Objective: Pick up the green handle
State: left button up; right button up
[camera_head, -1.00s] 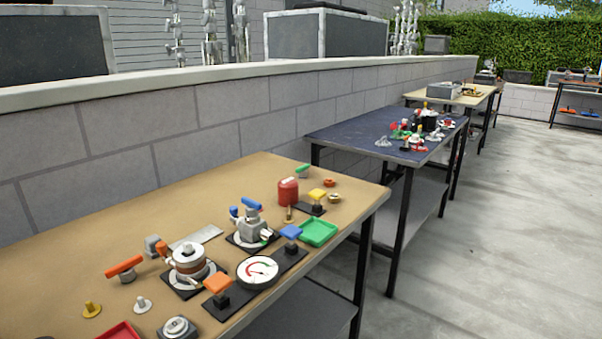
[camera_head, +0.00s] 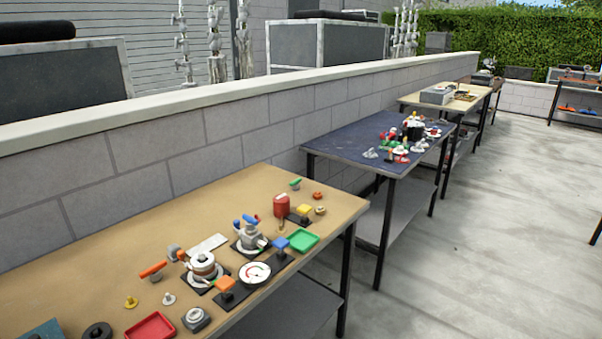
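A small green handle (camera_head: 295,183) lies near the back right corner of the nearest tan table (camera_head: 225,192), behind a red canister (camera_head: 281,205). It is small in the view, and how it is mounted is hard to tell. Neither of my grippers shows in the head view.
The tan table also holds a green tray (camera_head: 303,241), a red tray (camera_head: 150,327), a white dial gauge (camera_head: 254,273), an orange handle (camera_head: 153,269) and several valve parts. A block wall (camera_head: 190,147) runs behind it. A dark blue table (camera_head: 340,147) stands beyond. Open concrete (camera_head: 490,240) lies right.

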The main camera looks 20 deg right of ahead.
aim_at(292, 183)
jog(key=l+u, duration=0.15)
jog(key=u, duration=0.5)
jog(key=l+u, duration=0.35)
jog(key=l, duration=0.15)
jog(key=k+l+u, duration=0.1)
jog(key=l+u, duration=0.2)
jog(key=l, duration=0.15)
jog(key=l+u, duration=0.1)
jog(key=l, duration=0.25)
jog(key=k+l, duration=0.15)
jog(key=l, duration=0.2)
jog(key=l+u, duration=0.15)
jog(key=l, duration=0.25)
jog(key=k, duration=0.05)
